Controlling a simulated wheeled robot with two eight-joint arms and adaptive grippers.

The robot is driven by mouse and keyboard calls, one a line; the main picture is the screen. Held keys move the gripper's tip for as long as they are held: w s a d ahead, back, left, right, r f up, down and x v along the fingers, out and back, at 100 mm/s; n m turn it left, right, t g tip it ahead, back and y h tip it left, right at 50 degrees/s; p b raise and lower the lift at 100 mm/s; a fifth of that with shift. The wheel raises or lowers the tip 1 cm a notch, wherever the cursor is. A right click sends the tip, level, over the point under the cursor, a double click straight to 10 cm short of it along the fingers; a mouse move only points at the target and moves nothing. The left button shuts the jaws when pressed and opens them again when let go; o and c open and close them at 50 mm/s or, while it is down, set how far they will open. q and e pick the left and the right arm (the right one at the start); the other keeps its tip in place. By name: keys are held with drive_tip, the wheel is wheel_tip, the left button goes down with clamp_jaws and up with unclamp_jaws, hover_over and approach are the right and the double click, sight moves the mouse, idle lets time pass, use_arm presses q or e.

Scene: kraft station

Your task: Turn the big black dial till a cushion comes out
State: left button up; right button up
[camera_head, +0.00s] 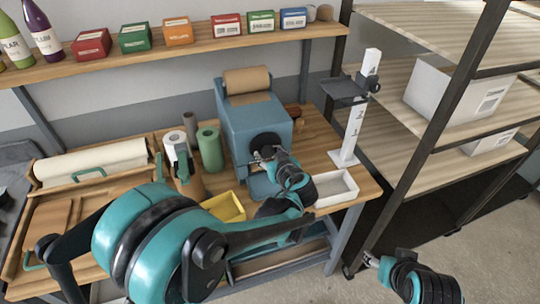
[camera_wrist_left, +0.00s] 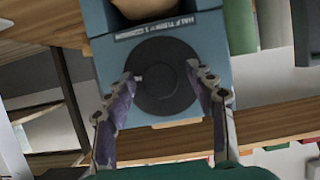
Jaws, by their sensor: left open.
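The big black dial (camera_head: 264,143) is on the front of the blue machine (camera_head: 232,112). In the left wrist view, the dial (camera_wrist_left: 165,90) is round with a raised centre, below a label strip. My left gripper (camera_head: 262,155) is open at the dial, its fingers (camera_wrist_left: 168,86) on either side of the rim; contact is unclear. A rounded tan shape (camera_wrist_left: 143,8) shows at the top edge of the wrist view, in the machine's blue frame; I cannot tell if it is a cushion. My right gripper (camera_head: 371,259) is low at the right, its jaws unclear.
A kraft roll (camera_head: 247,79) lies on top of the machine. A green roll (camera_head: 210,149) stands to its left. A yellow bin (camera_head: 225,207) and a white tray (camera_head: 336,188) flank my left forearm. A scale post (camera_head: 356,120) and shelving stand at the right.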

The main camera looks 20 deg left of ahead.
use_arm(q)
drive_tip(key=c, duration=1.1)
drive_tip(key=shift+c, duration=0.2)
